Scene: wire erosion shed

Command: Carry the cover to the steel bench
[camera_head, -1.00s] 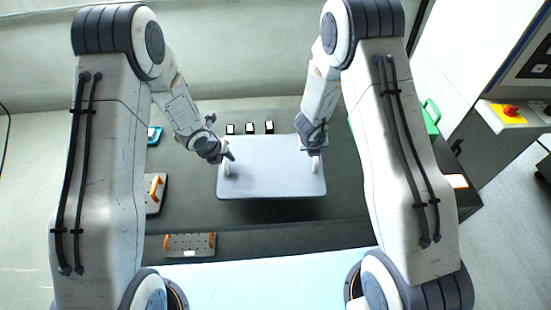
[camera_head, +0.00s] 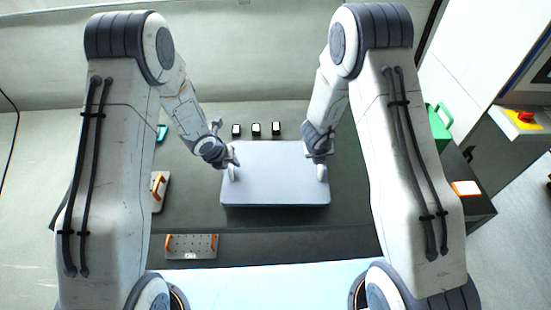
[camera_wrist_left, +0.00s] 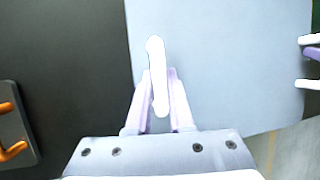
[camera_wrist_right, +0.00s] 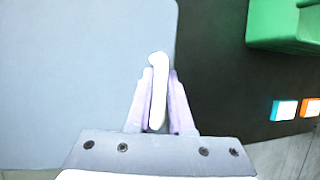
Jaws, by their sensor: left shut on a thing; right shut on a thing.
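The cover (camera_head: 275,180) is a flat, pale blue-grey panel with a white upright handle near each side. My left gripper (camera_head: 233,168) is shut on the left handle, which stands between its fingers in the left wrist view (camera_wrist_left: 157,80). My right gripper (camera_head: 320,165) is shut on the right handle, also between the fingers in the right wrist view (camera_wrist_right: 158,90). The cover looks level above a dark bench top (camera_head: 190,205); the gap beneath it is hard to judge. I cannot tell whether this dark top is the steel bench.
Several small black blocks (camera_head: 256,129) stand behind the cover. An orange-handled plate (camera_head: 160,190) and a perforated plate (camera_head: 191,246) lie at left. A green box (camera_head: 439,128) and an orange-white item (camera_head: 466,188) sit at right. A machine with a red button (camera_head: 525,116) stands far right.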

